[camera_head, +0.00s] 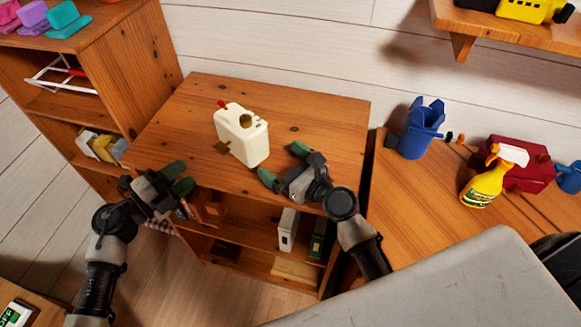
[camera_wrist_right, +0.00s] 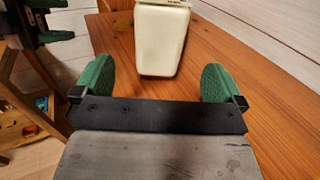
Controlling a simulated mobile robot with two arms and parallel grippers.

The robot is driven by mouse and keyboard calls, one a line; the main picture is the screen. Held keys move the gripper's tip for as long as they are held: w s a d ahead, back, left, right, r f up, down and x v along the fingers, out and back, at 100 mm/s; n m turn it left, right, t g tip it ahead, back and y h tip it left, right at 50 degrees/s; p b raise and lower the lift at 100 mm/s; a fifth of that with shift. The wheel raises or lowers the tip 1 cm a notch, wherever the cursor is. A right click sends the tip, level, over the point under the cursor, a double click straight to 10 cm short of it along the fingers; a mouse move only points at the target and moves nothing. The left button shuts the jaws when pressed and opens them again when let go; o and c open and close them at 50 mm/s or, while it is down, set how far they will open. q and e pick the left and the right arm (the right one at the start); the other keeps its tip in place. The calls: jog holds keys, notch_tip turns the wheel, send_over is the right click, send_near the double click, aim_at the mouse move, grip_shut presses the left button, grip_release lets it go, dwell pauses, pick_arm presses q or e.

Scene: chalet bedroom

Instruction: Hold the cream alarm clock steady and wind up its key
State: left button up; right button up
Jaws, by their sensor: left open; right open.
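The cream alarm clock (camera_head: 243,137) stands on top of the wooden cabinet (camera_head: 310,110). It has a brass-coloured round part on top, a brown flat piece at its left side that may be the key (camera_head: 222,147), and a small red part at the back. My left gripper (camera_head: 181,178) is open and empty at the cabinet's front left edge, apart from the clock. My right gripper (camera_head: 283,165) is open and empty to the right of the clock. In the right wrist view the clock (camera_wrist_right: 162,40) lies ahead, between and beyond the green fingertips (camera_wrist_right: 158,85).
A wooden shelf unit (camera_head: 110,50) stands at the left. At the right, a desk holds a blue pot (camera_head: 420,128), a yellow spray bottle (camera_head: 485,183) and a red box (camera_head: 525,168). A wall shelf (camera_head: 510,28) is above. The cabinet top around the clock is clear.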

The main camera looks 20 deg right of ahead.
aim_at(221, 148)
jog(key=x, duration=0.8)
jog(key=c, duration=1.1)
pick_arm(q)
jog(key=shift+c, duration=1)
pick_arm(e)
jog(key=shift+c, duration=0.2)
pick_arm(q)
jog(key=m, duration=0.3)
jog(key=shift+s+a, duration=0.1)
jog(key=shift+a, duration=0.1)
jog(key=shift+m, duration=0.3)
jog(key=x, duration=1.1)
jog(key=shift+d, duration=0.35)
grip_shut()
